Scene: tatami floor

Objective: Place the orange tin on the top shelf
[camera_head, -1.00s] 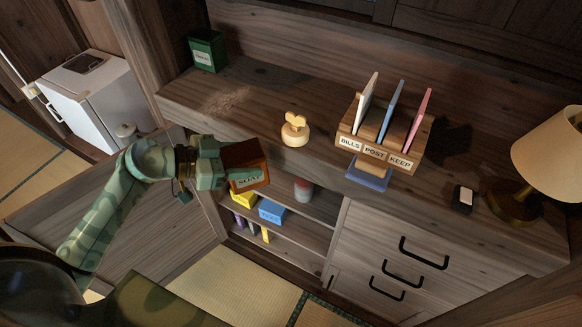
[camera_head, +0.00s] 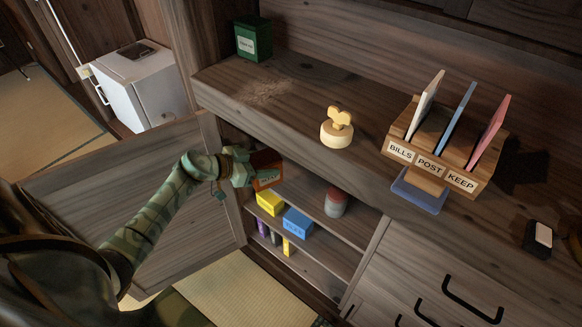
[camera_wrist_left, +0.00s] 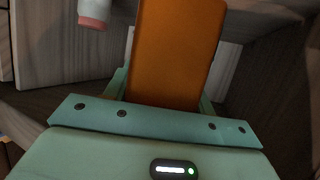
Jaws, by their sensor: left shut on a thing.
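The orange tin (camera_head: 266,168) has a pale label on its front. My left gripper (camera_head: 250,170) is shut on it and holds it at the opening of the cabinet, level with the upper shelf space. In the left wrist view the orange tin (camera_wrist_left: 175,50) stands out from between the jaws (camera_wrist_left: 165,95). The top shelf (camera_head: 305,192) lies inside the open cabinet under the counter. A grey and red can (camera_head: 336,203) stands on it to the right. I cannot tell whether the tin touches the shelf. My right gripper is not in view.
A yellow box (camera_head: 270,203), a blue box (camera_head: 298,222) and several small items are on the shelving below. The open cabinet door (camera_head: 140,195) is at the left. The counter's front edge (camera_head: 300,140) overhangs the shelf. A letter rack (camera_head: 430,165) and a cream knob-topped object (camera_head: 337,130) stand on the counter.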

